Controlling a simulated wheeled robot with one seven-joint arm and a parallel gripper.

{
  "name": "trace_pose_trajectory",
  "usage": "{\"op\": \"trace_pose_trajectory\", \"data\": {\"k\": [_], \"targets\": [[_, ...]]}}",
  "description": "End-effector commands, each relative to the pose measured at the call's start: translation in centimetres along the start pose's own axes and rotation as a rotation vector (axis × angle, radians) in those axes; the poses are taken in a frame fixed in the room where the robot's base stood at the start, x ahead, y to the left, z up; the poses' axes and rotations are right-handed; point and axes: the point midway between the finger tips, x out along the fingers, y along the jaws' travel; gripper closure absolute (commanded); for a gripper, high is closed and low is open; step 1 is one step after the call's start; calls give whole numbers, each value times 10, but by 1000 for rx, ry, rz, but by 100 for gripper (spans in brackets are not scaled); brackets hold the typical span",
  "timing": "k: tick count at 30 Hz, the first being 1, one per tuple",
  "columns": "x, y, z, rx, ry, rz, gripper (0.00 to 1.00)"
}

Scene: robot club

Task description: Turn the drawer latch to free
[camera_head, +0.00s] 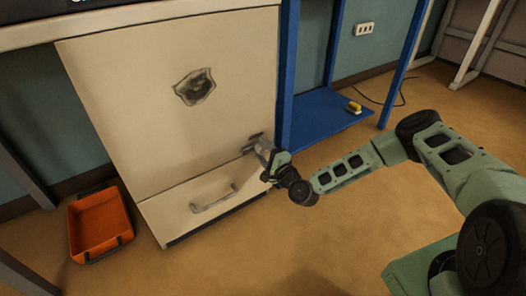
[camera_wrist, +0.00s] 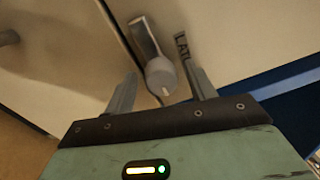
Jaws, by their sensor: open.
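The drawer latch (camera_wrist: 148,42) is a grey bar with a round pivot knob (camera_wrist: 160,76) bearing a white mark. In the wrist view the bar points up and slightly left from the knob, close to the panel seam. A partly hidden label starting "LAT" is beside it. My gripper (camera_wrist: 162,84) is open, its two fingers on either side of the knob; I cannot tell whether they touch it. In the head view my gripper (camera_head: 263,151) is at the cabinet's lower right and mostly hides the latch. The drawer (camera_head: 165,214) below looks shut, with a bar handle (camera_head: 214,198).
An orange bin (camera_head: 99,225) is on the floor at left. A blue shelf (camera_head: 315,115) with a small yellow item (camera_head: 354,107) stands close at right. The floor in front is clear.

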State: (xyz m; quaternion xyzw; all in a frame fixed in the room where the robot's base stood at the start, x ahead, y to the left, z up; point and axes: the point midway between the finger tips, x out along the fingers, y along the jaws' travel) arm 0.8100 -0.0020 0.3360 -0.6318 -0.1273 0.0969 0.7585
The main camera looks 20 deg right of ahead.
Motion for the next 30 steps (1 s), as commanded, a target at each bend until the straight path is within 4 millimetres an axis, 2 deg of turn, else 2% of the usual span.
{"op": "trace_pose_trajectory", "data": {"k": [5,15,21,25,30], "targets": [[-25,-3,0,2,2,4,45],[-105,-3,0,3,3,4,45],[-145,-2,0,3,2,3,45],[-162,-1,0,1,2,2,45],[-171,0,0,2,0,1,45]]}}
